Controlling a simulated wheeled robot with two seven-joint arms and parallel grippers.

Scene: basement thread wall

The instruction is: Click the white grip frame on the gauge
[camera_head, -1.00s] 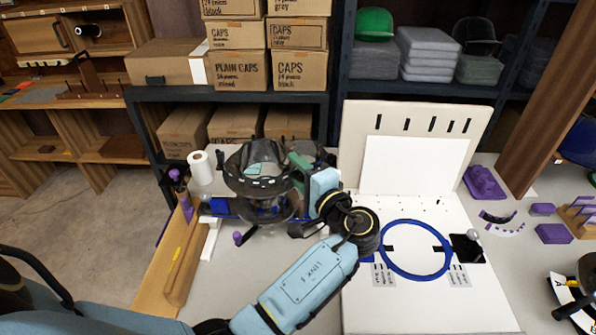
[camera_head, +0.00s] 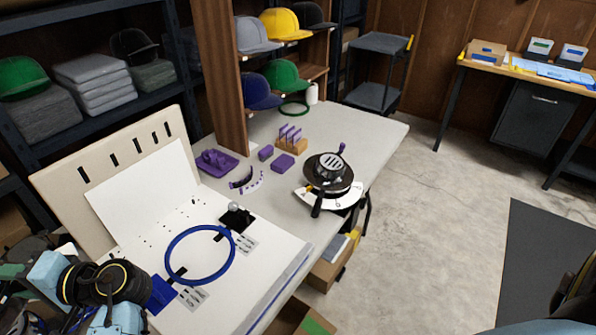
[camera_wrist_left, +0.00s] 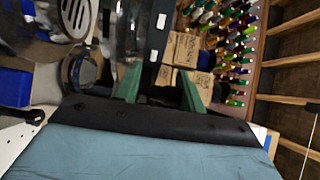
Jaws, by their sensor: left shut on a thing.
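A round black device with a slotted top (camera_head: 329,166) and dark handles sits near the table's right edge. A white curved piece (camera_head: 349,196) with small dark marks shows under its front; I cannot tell for sure whether these are the gauge and white grip frame. My left arm is at the lower left of the head view, with its fingertips mostly cut off. In the left wrist view my left gripper's green fingers (camera_wrist_left: 160,88) are shut on a dark band with white marks (camera_wrist_left: 158,35), part of a dark see-through object. My right gripper is not in view.
A blue ring (camera_head: 170,248) lies on the white board before an upright slotted panel (camera_head: 65,180). Purple parts (camera_head: 216,161) and a wooden rack (camera_head: 291,143) stand behind. A wooden post (camera_head: 222,80) and cap shelf border the table's back.

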